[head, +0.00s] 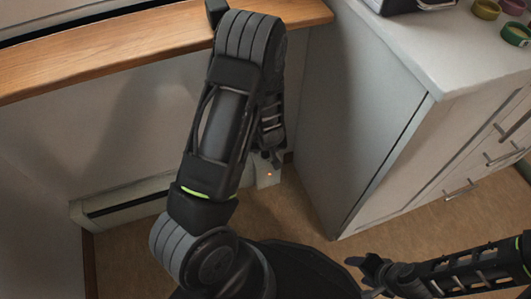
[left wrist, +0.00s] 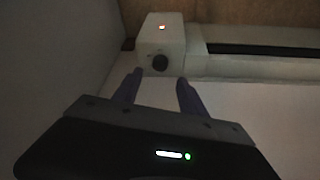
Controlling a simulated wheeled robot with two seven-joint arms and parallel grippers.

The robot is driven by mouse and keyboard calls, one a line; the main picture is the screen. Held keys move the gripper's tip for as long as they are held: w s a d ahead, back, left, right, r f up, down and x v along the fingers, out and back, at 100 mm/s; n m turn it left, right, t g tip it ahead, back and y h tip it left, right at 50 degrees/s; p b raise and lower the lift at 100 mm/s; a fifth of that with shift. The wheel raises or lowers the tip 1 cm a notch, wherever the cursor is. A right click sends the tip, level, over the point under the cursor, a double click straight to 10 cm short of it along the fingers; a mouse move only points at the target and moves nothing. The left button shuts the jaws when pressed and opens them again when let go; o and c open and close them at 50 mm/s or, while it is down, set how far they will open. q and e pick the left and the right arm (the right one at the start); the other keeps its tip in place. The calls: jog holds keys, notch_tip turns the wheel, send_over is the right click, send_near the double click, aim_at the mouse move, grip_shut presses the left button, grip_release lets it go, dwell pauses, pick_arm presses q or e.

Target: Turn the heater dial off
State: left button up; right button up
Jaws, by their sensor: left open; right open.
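The heater (head: 130,202) is a long, low white baseboard unit along the wall under the wooden sill. Its end box (head: 268,174) has a lit orange light and stands in the corner by the cabinet. In the left wrist view the box (left wrist: 174,36) carries a round black dial (left wrist: 160,62) with the lit orange light above it. My left gripper (left wrist: 160,86) is open, its two fingers just short of the dial, one on each side in the picture. In the head view my left arm hides the dial. My right gripper (head: 368,275) is open and empty at the lower right.
A white cabinet (head: 360,120) with drawers stands close to the right of the heater's end box. Small colored bowls (head: 516,34) sit on its top. The wooden sill (head: 110,52) runs above the heater. Brown floor (head: 300,215) is clear in front.

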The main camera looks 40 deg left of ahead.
aim_at(265, 153)
pick_arm(q)
jog(key=b+x, duration=0.3)
jog(key=x, duration=0.4)
jog(key=shift+s+d+b, duration=0.1)
jog(key=shift+b, duration=0.2)
jog(key=shift+f, duration=0.35)
grip_shut()
